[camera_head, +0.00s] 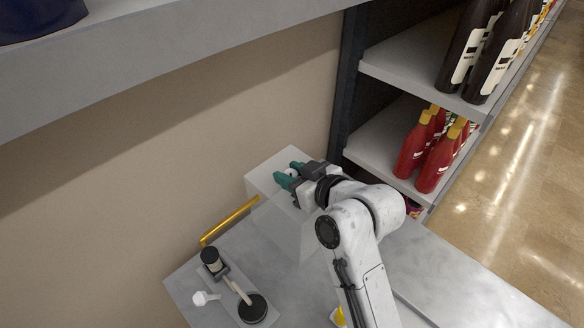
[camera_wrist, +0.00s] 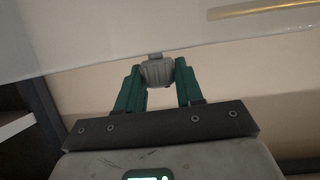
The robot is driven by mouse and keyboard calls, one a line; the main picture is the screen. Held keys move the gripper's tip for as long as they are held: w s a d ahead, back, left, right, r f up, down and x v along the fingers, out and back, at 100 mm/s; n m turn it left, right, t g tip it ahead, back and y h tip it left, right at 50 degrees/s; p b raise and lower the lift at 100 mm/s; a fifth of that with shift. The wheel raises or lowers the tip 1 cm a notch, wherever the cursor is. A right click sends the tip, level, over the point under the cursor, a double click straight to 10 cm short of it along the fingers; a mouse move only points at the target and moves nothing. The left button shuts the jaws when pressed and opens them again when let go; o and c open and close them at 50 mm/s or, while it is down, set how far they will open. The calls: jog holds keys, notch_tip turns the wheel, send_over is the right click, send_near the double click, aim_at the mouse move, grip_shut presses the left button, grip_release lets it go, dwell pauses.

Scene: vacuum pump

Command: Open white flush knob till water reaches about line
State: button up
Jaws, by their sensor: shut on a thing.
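In the wrist view a pale ribbed knob (camera_wrist: 157,71) sits between the two green fingers of my gripper (camera_wrist: 159,80), one on each side. It is attached at the edge of a pale translucent surface (camera_wrist: 90,40). In the head view my gripper (camera_head: 287,175) is beside a white, partly see-through box (camera_head: 263,178) near the wall, and only a small bit of the white knob (camera_head: 292,172) shows between the fingers. No water level or marked line can be made out in either view.
A yellow tube (camera_head: 230,221) runs left of the box. A hand pump with a black top (camera_head: 212,260), a white fitting (camera_head: 205,298) and a round black base (camera_head: 253,308) stand on the grey table (camera_head: 460,290). Shelves with dark bottles (camera_head: 492,60) and red bottles (camera_head: 433,160) are behind right.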

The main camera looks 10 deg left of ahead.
jog(key=m+t+h, duration=0.1)
jog(key=m+t+h+p, duration=0.1)
jog(key=shift+a+r+m+h, duration=0.1)
jog(key=shift+a+m+h, duration=0.1)
jog(key=shift+m+h, duration=0.15)
jog(key=shift+m+t+h, duration=0.5)
jog(key=shift+m+h, duration=0.25)
jog(key=shift+m, duration=0.1)
jog(key=m+t+h+b, duration=0.1)
jog(key=m+h+b, duration=0.2)
jog(key=shift+f, duration=0.2)
jog(key=shift+r+m+h+b, duration=0.15)
jog(key=shift+m+h+b, duration=0.9)
jog(key=shift+h, duration=0.35)
jog(key=o, duration=1)
jog(key=b+v, duration=0.1)
jog(key=v, duration=0.9)
jog(key=shift+s+b, duration=0.4)
